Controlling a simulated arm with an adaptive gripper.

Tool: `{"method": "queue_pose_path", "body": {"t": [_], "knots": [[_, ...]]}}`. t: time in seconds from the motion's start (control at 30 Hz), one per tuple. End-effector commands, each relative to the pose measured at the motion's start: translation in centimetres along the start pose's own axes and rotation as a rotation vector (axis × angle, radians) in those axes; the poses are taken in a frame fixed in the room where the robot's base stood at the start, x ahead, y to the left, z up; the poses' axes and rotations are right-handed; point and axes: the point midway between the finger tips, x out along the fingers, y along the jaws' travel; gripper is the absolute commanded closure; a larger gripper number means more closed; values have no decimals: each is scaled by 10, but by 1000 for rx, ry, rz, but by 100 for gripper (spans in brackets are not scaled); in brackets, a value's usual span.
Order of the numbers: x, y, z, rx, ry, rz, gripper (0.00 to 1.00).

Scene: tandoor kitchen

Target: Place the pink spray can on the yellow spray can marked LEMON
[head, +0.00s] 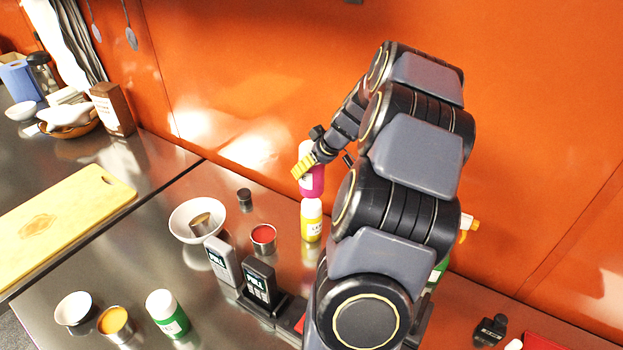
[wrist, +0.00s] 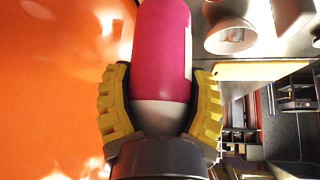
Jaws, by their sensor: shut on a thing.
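The pink spray can (head: 313,182), with a pale top, is upright at the back of the counter in the head view. My gripper (head: 304,166) has its yellow fingers shut on this can. In the wrist view the pink can (wrist: 161,50) lies between both fingers of my gripper (wrist: 160,100). The yellow spray can (head: 311,222) stands upright on the counter directly below the pink can in the head view. Whether the two cans touch or a small gap parts them I cannot tell. The yellow can's label is too small to read. It is not visible in the wrist view.
An orange wall (head: 230,60) rises close behind the cans. A red-filled tin (head: 263,239), a white bowl (head: 184,222) and a dark small jar (head: 244,198) stand left of them. Two handheld devices (head: 262,283) stand in front. A cutting board (head: 60,220) lies far left.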

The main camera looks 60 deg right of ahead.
Motion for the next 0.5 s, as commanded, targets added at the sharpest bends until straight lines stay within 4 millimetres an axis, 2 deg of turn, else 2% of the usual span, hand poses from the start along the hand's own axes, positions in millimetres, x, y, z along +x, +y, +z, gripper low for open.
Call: {"method": "queue_pose_path", "body": {"t": [0.1, 0.37, 0.5], "knots": [[18, 9, 0, 1, 1, 3, 74], [38, 16, -1, 0, 1, 2, 74], [55, 15, 12, 3, 0, -3, 74]]}}
